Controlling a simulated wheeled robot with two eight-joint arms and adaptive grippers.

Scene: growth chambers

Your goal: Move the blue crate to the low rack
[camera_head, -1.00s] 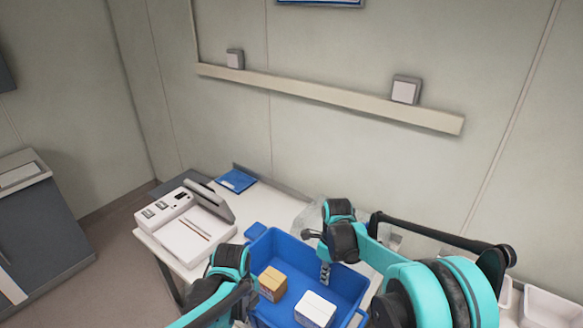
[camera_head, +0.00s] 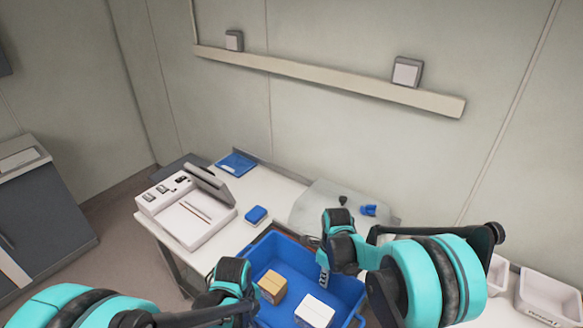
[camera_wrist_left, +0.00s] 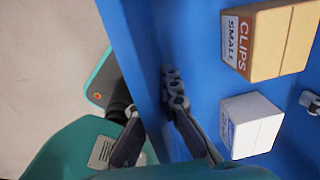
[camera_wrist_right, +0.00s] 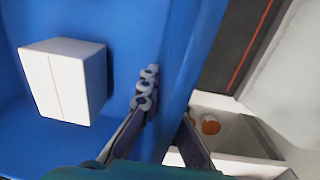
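The blue crate (camera_head: 298,258) is low in the head view, between my two grippers and in front of the table. It carries a brown box labelled CLIPS SMALL (camera_head: 272,287) and a white box (camera_head: 314,311). My left gripper (camera_head: 243,288) has its fingers on both sides of the crate's left wall, which also shows in the left wrist view (camera_wrist_left: 134,45). My right gripper (camera_head: 323,268) likewise straddles the right wall, seen in the right wrist view (camera_wrist_right: 180,70). Both appear closed on the walls. The crate's underside is hidden. I cannot make out the low rack.
The white table (camera_head: 262,192) bears a white device with a raised lid (camera_head: 184,210), a small blue box (camera_head: 256,214) and a blue tray (camera_head: 236,163). White bins (camera_head: 548,297) are at lower right. A grey cabinet (camera_head: 45,220) stands left, with open floor between.

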